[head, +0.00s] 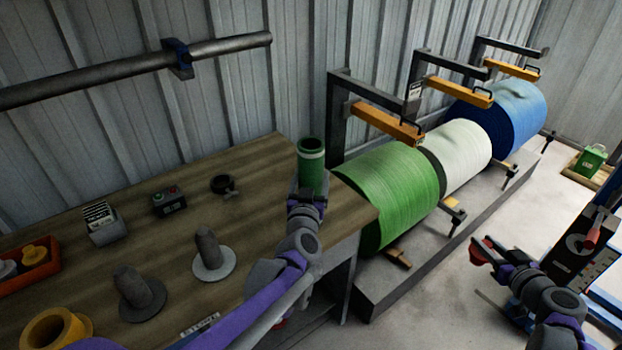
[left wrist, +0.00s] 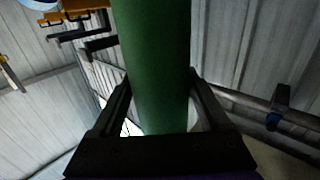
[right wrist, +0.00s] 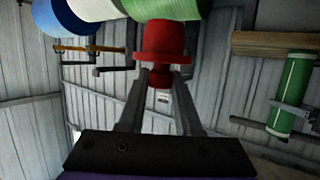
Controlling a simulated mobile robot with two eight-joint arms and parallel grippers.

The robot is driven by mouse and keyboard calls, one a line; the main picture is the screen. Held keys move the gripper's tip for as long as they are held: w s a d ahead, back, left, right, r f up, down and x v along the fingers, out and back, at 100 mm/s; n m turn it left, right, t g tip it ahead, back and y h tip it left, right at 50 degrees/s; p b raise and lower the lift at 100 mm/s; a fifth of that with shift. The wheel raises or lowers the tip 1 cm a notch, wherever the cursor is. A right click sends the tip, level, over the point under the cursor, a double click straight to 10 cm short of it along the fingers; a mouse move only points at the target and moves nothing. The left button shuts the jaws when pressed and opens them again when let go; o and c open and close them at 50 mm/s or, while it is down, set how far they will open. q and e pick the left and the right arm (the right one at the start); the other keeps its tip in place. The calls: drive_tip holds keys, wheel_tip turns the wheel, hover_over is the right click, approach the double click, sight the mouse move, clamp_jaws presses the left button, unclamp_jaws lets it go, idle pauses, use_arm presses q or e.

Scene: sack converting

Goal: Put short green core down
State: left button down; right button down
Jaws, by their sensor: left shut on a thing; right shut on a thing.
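The short green core (head: 311,167) stands upright above the right end of the wooden bench (head: 262,160). My left gripper (head: 307,194) is shut around its lower part. In the left wrist view the green core (left wrist: 155,60) lies between both fingers. It also shows at the right of the right wrist view (right wrist: 291,92). I cannot tell whether its bottom touches the bench. My right gripper (head: 488,252) is out over the floor, right of the bench, shut on a red flanged piece (right wrist: 165,40).
On the bench are two upright posts, one on a pale disc (head: 214,265) and one on a dark base (head: 137,292), a yellow ring (head: 28,328), an orange bin (head: 30,264) and a button box (head: 169,203). Large green (head: 393,195), white (head: 462,152) and blue (head: 516,112) rolls stand right.

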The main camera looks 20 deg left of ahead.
use_arm(q)
drive_tip(key=shift+f, duration=0.2)
unclamp_jaws()
drive_tip(key=shift+r, duration=0.1)
drive_tip(key=shift+s+r, duration=0.15)
drive_tip(key=s+d, duration=0.2)
drive_tip(key=s, duration=0.9)
drive_tip(key=shift+s+p, duration=0.3)
